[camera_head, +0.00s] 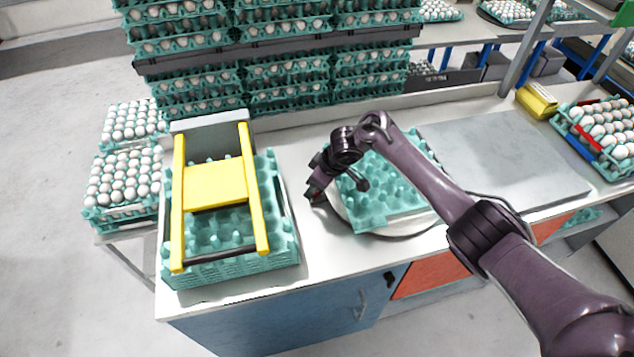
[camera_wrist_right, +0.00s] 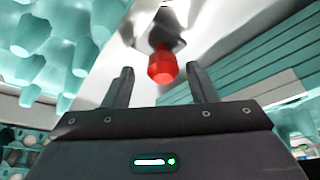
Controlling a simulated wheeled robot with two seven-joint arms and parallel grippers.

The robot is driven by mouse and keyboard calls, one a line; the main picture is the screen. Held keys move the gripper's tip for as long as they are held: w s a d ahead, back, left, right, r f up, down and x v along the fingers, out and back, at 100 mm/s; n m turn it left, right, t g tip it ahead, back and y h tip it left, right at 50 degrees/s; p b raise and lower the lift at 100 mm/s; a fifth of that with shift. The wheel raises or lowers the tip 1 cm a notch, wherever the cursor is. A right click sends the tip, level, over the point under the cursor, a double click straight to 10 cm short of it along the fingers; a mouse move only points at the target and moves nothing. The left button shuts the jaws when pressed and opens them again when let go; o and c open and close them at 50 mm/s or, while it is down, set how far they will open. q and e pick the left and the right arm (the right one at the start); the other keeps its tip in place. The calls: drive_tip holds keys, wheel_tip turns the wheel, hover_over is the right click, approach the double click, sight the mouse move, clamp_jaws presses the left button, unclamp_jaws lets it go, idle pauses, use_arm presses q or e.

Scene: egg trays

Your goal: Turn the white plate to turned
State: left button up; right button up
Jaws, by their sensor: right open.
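The round white plate (camera_head: 340,203) lies on the counter in the head view, mostly hidden under a teal egg tray (camera_head: 385,208) and my right arm. My right gripper (camera_head: 310,194) is at the plate's left edge, low over the counter. In the right wrist view the gripper (camera_wrist_right: 161,78) is open, with one finger on each side of a red knob (camera_wrist_right: 161,66). The knob is near the fingertips, and I cannot tell whether they touch it. My left gripper is not in view.
Left on the counter stands a stack of teal trays (camera_head: 235,268) under a yellow frame (camera_head: 215,185). A grey flat panel (camera_head: 500,160) lies to the right. Egg-filled trays (camera_head: 285,70) stand behind. Bare counter (camera_head: 325,255) shows in front of the plate.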

drive_tip(key=v, duration=0.7)
drive_tip(key=shift+r, duration=0.35)
drive_tip(key=shift+d, duration=0.15)
